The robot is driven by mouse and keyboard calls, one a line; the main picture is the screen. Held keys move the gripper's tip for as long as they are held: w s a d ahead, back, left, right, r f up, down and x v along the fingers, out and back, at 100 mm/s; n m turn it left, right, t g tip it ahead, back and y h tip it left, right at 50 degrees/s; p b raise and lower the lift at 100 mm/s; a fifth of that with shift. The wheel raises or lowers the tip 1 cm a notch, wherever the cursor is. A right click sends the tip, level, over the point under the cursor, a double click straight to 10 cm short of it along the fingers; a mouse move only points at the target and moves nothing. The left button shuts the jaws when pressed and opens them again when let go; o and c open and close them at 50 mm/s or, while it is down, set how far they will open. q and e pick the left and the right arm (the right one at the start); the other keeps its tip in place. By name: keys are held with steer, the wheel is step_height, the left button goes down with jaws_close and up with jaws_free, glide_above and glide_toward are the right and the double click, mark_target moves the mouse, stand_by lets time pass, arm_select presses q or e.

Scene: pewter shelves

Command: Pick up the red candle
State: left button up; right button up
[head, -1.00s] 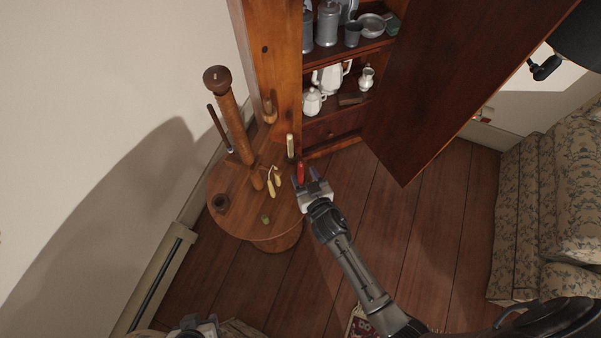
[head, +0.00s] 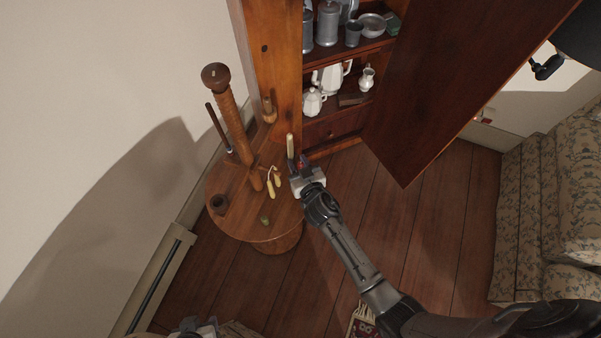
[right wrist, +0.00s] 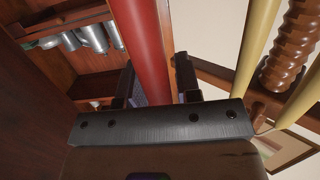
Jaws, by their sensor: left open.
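The red candle (right wrist: 146,50) stands between the two fingers of my right gripper (right wrist: 158,85) in the right wrist view. The fingers are apart, one on each side of the candle, with small gaps visible. In the head view my right gripper (head: 300,164) is at the right edge of the round wooden table and hides most of the red candle (head: 300,166); only a bit of red shows. My left gripper (head: 195,326) is open and empty at the bottom edge of the head view, far from the candle.
A cream candle (head: 290,146) stands close beside my right gripper. The round table (head: 235,205) also bears hanging yellowish candles (head: 271,187), a thick wooden post (head: 232,115) and a dark cup (head: 219,203). An open cabinet door (head: 430,80) is to the right.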

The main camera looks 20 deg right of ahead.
jaws_close()
